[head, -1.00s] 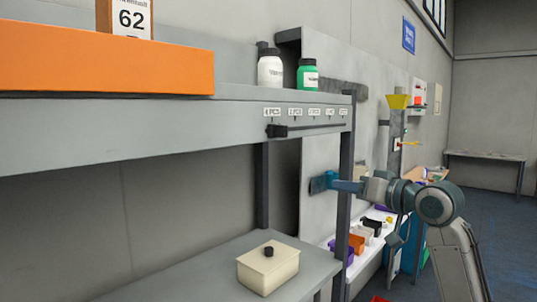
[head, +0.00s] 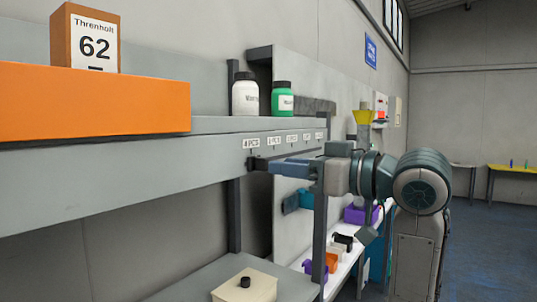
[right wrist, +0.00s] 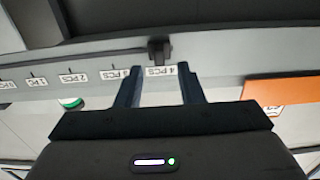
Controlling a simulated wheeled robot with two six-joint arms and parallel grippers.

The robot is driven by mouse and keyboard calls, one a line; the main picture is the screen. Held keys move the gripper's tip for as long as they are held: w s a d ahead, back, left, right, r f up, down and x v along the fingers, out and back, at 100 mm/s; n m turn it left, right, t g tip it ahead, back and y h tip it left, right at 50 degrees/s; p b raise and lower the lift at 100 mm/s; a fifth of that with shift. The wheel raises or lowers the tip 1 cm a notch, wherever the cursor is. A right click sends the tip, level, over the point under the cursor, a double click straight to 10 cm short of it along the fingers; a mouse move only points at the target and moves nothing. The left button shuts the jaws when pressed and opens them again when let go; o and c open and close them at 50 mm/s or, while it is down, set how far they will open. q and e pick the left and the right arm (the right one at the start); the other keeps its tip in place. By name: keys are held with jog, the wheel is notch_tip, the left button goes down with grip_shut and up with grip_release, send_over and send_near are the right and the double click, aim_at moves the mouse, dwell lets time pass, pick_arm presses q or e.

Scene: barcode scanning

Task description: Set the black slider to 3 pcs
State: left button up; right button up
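The black slider (head: 256,164) sits at the left end of its rail on the shelf's front edge, under the leftmost label (head: 251,143). In the right wrist view, which is upside down, the slider (right wrist: 159,50) is at the "4 PCS" label (right wrist: 160,71). The "3 PCS" label (right wrist: 135,73) is beside it, partly behind a finger. My right gripper (head: 275,166) is in front of the rail, close to the slider. In the right wrist view its fingers (right wrist: 158,70) are apart, with the slider just beyond and between their tips. Contact is not visible. My left gripper is not in view.
A white bottle (head: 245,97) and a green bottle (head: 282,100) stand on the shelf above the labels. An orange panel (head: 90,103) and a box marked 62 (head: 88,40) are at left. A cream box (head: 243,288) is on the lower shelf.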

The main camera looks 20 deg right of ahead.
aim_at(259, 164)
jog(key=p+x, duration=0.1)
jog(key=x, duration=0.3)
jog(key=shift+w+a+p, duration=0.2)
jog(key=shift+w+p, duration=0.05)
jog(key=shift+p, duration=0.15)
grip_shut()
